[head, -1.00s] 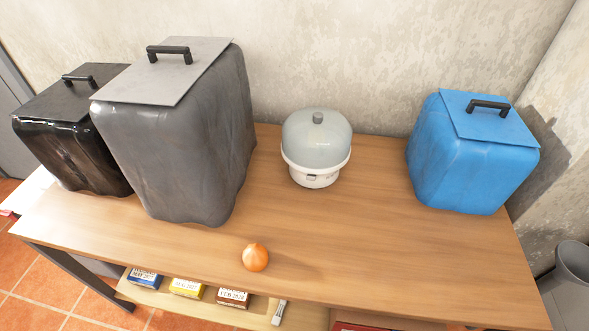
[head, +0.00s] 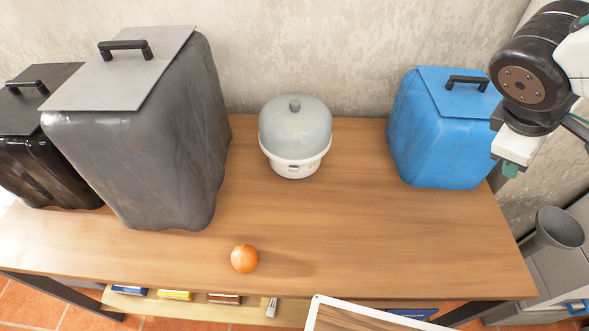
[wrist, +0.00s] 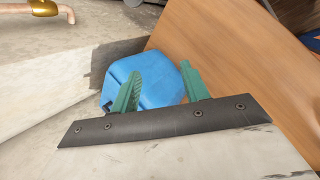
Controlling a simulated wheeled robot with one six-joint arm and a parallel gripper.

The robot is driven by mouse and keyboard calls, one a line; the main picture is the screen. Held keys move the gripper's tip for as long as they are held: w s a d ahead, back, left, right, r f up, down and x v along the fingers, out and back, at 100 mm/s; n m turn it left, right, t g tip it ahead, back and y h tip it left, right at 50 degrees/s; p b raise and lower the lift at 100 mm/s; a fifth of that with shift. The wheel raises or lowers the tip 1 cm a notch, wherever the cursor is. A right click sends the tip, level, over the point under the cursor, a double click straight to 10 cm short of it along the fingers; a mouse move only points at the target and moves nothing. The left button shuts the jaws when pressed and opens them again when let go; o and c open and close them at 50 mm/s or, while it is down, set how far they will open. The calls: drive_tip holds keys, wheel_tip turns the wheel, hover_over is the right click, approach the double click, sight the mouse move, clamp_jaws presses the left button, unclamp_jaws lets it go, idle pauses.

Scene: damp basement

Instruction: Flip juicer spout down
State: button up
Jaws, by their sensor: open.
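The juicer (head: 295,130) stands upright at the back middle of the wooden table, with a clear grey dome, a knob on top and a white base. A small dark-edged part, perhaps the spout, is on the front of its base (head: 294,168); its position is too small to tell. My gripper (wrist: 160,82) is open and empty, its two green fingers apart in the wrist view. In the head view it is partly seen at the right edge, beside the blue bin and well away from the juicer. The juicer is not in the wrist view.
A blue lidded bin (head: 440,135) stands right of the juicer. A large grey lidded bin (head: 150,140) and a black one (head: 45,165) stand left. An orange onion-like thing (head: 244,259) lies near the front edge. The table (head: 370,225) before the juicer is clear.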

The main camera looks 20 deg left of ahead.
drive_tip(key=w+a+f+n+t, duration=0.35)
drive_tip(key=w+a+n, duration=0.35)
drive_tip(key=a, duration=0.4)
drive_tip(key=n+t+y, duration=0.2)
drive_tip(key=n+y, duration=0.6)
drive_tip(key=n, duration=1.2)
approach(293, 171)
drive_tip(key=d+x, duration=0.1)
drive_tip(key=x, duration=0.2)
drive_tip(key=shift+g, duration=0.25)
drive_tip(key=x, duration=0.6)
drive_tip(key=shift+w+a+f, duration=0.15)
drive_tip(key=shift+w+a, duration=0.15)
drive_tip(key=shift+a, duration=0.2)
drive_tip(key=shift+w+f, duration=0.2)
drive_tip(key=c, duration=1)
